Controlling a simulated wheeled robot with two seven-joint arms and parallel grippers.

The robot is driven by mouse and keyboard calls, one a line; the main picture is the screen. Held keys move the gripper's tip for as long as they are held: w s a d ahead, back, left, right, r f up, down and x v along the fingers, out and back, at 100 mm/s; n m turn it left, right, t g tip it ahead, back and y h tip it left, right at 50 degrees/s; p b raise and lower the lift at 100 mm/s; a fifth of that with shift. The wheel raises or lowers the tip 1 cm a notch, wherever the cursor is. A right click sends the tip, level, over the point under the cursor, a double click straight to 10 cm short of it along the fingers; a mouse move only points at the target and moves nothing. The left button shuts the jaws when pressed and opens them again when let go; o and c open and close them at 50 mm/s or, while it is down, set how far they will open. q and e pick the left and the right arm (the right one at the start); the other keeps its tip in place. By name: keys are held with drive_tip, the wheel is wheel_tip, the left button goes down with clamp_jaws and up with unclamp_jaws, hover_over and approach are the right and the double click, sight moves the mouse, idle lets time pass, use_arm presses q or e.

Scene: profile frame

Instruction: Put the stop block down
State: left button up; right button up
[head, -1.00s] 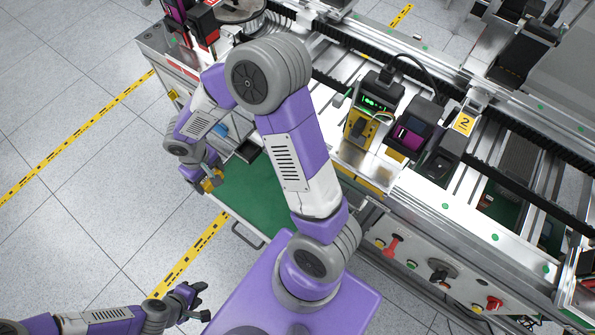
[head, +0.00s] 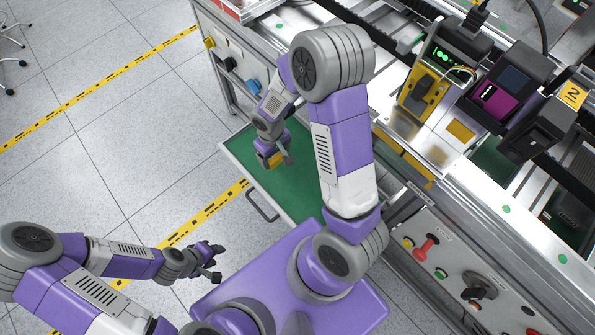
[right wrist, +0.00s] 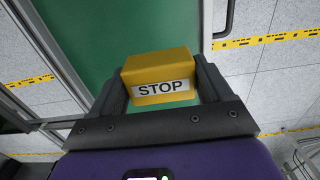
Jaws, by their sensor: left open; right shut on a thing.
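The yellow stop block (right wrist: 158,68), with a white STOP label, is between the fingers of my right gripper (right wrist: 160,85) in the right wrist view. My right gripper (head: 276,160) is shut on the block (head: 272,162) over the green drawer surface (head: 235,147) in the head view. Whether the block touches the green surface I cannot tell. My left gripper (head: 214,262) is open and empty over the floor, left of the drawer.
The drawer has a metal front edge with a handle (head: 262,207). The machine frame with a control panel (head: 450,270) stands to the right. The green surface around the block looks bare.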

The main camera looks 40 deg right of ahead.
sight(278, 173)
wheel_tip(278, 173, down, 10)
drive_tip(key=b, duration=0.3)
drive_tip(key=shift+b, duration=0.4)
drive_tip(key=shift+f, duration=0.15)
drive_tip(key=o, duration=1.1)
drive_tip(key=shift+r, duration=0.3)
wheel_tip(278, 173, up, 12)
drive_tip(key=p, duration=0.4)
drive_tip(key=shift+f+p, duration=0.1)
drive_tip(key=shift+p, duration=0.2)
